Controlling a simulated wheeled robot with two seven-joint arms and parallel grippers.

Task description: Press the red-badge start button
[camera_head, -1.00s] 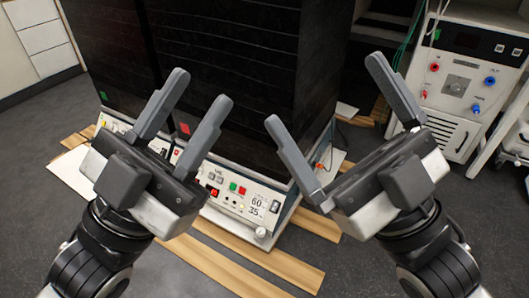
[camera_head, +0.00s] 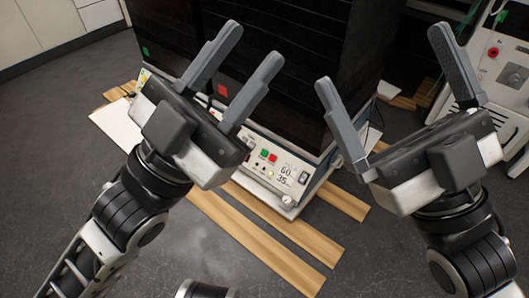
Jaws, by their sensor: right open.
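A red badge (camera_head: 222,90) sits low on the dark front of the right-hand shaker bioreactor (camera_head: 300,75). Below it is a pale control panel with a green button (camera_head: 264,153), a red button (camera_head: 273,158) and a display reading 60 and 35 (camera_head: 287,173). My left gripper (camera_head: 253,44) is open and empty, in front of the panel; its body and fingers hide the panel's left part. My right gripper (camera_head: 381,58) is open and empty, right of the panel, with its left finger near the unit's right side in the picture. Neither gripper visibly touches a button.
A green badge (camera_head: 145,50) marks the neighbouring unit to the left. Wooden boards (camera_head: 265,240) lie on the floor under and before the units. A white instrument (camera_head: 508,75) with coloured sockets stands at right. Grey floor is clear at far left.

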